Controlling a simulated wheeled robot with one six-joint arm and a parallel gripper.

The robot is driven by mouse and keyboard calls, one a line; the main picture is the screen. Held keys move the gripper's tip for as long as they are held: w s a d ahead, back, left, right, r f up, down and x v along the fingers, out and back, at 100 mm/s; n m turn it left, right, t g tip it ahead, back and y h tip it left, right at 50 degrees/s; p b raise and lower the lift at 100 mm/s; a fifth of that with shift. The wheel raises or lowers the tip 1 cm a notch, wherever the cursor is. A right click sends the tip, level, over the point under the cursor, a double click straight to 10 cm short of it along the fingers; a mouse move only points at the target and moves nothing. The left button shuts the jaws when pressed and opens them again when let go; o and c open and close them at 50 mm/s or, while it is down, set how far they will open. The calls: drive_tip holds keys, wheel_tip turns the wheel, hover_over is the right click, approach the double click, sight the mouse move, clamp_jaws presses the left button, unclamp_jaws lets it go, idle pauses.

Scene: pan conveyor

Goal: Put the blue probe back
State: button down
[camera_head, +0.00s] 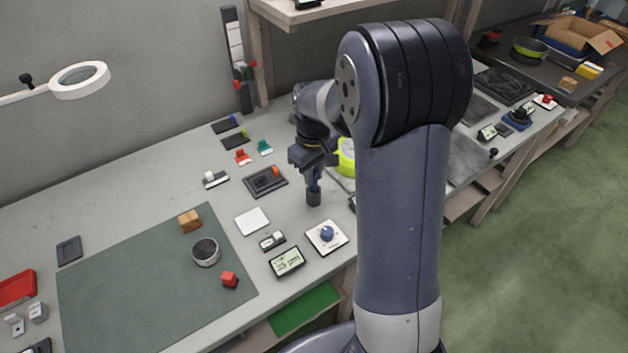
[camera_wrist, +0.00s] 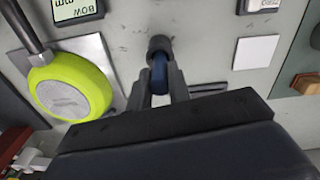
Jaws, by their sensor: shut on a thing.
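My gripper (camera_head: 313,174) points down over the workbench, just left of my large arm link. In the wrist view its two fingers (camera_wrist: 159,82) are shut on the blue probe (camera_wrist: 158,68), which shows as a blue piece between them. The probe is a narrow blue strip in the head view (camera_head: 315,186). A short dark grey cylinder (camera_head: 313,198) is directly below the fingers, and it also shows at the probe's far end in the wrist view (camera_wrist: 160,43). I cannot tell whether the probe's end sits inside this cylinder or the cylinder is part of it.
A lime-green pan (camera_wrist: 70,84) lies close by on a light plate, partly hidden by my arm in the head view. A white square pad (camera_head: 252,221), a blue knob on a white plate (camera_head: 327,234) and a display (camera_head: 287,262) stand near the front edge. A dark tray (camera_head: 265,181) is left.

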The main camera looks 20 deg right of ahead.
drive_tip(key=shift+f, duration=1.3)
drive_tip(key=shift+f, duration=0.1)
drive_tip(key=shift+f, duration=0.15)
drive_tip(key=c, duration=1.3)
unclamp_jaws()
wheel_tip(320, 180, up, 12)
drive_tip(key=shift+r, duration=0.25)
drive_tip(key=shift+f, duration=0.15)
